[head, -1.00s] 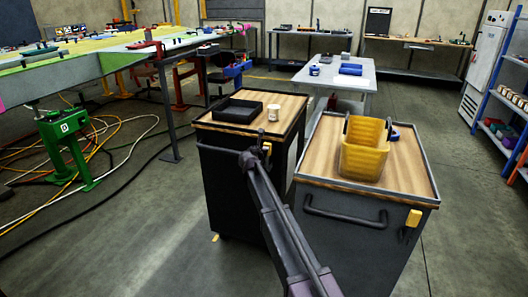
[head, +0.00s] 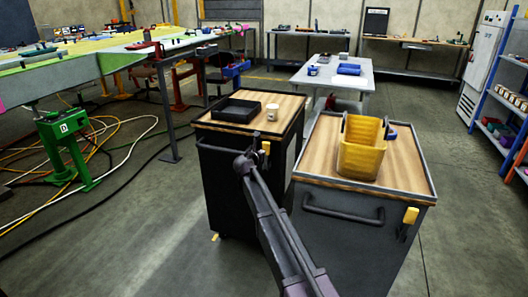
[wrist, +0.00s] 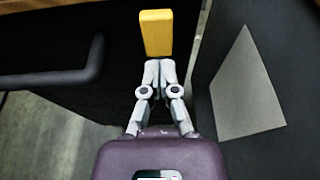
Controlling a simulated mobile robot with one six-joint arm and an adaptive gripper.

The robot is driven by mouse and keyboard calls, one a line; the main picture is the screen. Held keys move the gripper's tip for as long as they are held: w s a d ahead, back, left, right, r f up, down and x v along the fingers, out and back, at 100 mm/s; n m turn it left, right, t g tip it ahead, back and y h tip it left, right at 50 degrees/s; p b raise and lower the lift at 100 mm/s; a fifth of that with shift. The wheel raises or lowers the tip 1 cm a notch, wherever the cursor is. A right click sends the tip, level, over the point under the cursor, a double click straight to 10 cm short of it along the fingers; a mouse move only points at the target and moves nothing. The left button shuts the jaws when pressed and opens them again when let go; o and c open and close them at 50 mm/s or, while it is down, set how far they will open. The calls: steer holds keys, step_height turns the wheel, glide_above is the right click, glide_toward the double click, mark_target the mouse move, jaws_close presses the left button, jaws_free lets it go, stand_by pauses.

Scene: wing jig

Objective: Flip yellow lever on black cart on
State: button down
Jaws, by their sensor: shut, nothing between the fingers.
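The black cart (head: 230,185) stands in the middle of the head view, with a wood top. Its yellow lever (head: 266,148) is a small upright block on the front face near the top right corner. In the wrist view the yellow lever (wrist: 156,32) stands upright just beyond my fingertips. My gripper (wrist: 158,68) is shut and empty, its tips together just below the lever's lower end. I cannot tell whether they touch it. In the head view my arm reaches up to the cart front, and the fingers cannot be made out.
A grey cart (head: 335,240) stands close on the right, with its own yellow lever (head: 410,215) and a yellow bin (head: 362,155) on top. A black tray (head: 236,111) and a cup (head: 272,113) sit on the black cart. A black handle (wrist: 55,78) lies left of my gripper.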

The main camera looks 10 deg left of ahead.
steer(key=s+a+r+p, duration=0.1)
steer(key=s+r+p, duration=0.5)
steer(key=s+r, duration=0.1)
steer(key=shift+a+p, duration=0.35)
stand_by(0.5)
